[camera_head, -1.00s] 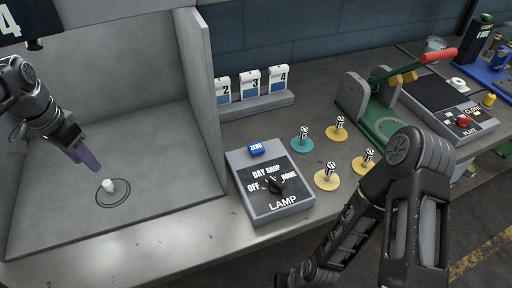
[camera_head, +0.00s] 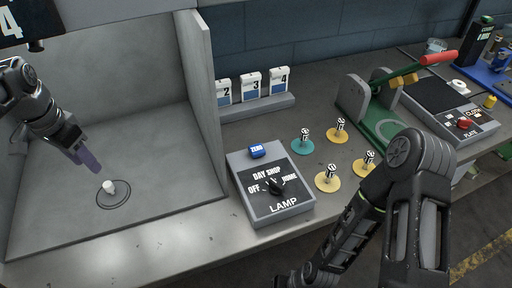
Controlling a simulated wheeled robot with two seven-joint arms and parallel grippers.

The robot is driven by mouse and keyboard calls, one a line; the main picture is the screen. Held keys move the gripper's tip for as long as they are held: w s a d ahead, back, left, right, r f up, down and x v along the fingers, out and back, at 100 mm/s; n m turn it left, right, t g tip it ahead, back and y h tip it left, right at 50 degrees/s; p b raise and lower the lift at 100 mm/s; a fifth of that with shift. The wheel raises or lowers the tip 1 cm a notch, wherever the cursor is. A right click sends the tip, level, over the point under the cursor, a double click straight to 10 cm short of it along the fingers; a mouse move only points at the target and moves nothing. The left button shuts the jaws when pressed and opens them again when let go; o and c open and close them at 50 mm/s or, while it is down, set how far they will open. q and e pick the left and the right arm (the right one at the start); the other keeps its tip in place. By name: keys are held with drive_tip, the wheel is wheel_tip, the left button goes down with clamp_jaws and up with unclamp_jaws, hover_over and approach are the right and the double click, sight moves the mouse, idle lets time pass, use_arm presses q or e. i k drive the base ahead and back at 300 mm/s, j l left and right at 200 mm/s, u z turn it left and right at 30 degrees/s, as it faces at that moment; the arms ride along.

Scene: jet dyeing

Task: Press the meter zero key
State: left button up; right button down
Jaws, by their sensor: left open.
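The blue key marked ZERO (camera_head: 257,151) sits at the back edge of a grey box (camera_head: 271,188) labelled LAMP. The box has a black dial (camera_head: 275,186) with OFF, DAY, SHOP and HOME around it. My left gripper (camera_head: 89,164) is open and empty, inside the grey booth on the left. Its fingers point down, above and behind a small white peg, well left of the ZERO key. My right arm crosses the lower right, and its gripper is out of frame.
The white peg (camera_head: 109,187) stands in a ring on the booth floor. The booth's side wall (camera_head: 207,99) rises between my left gripper and the box. Several yellow and teal discs with numbered tops lie right of the box. A green press (camera_head: 386,121) stands behind them.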

sight(257, 150)
drive_tip(key=k+l, duration=0.25)
drive_tip(key=k, duration=0.2)
drive_tip(key=k+l, duration=0.25)
drive_tip(key=k, duration=0.25)
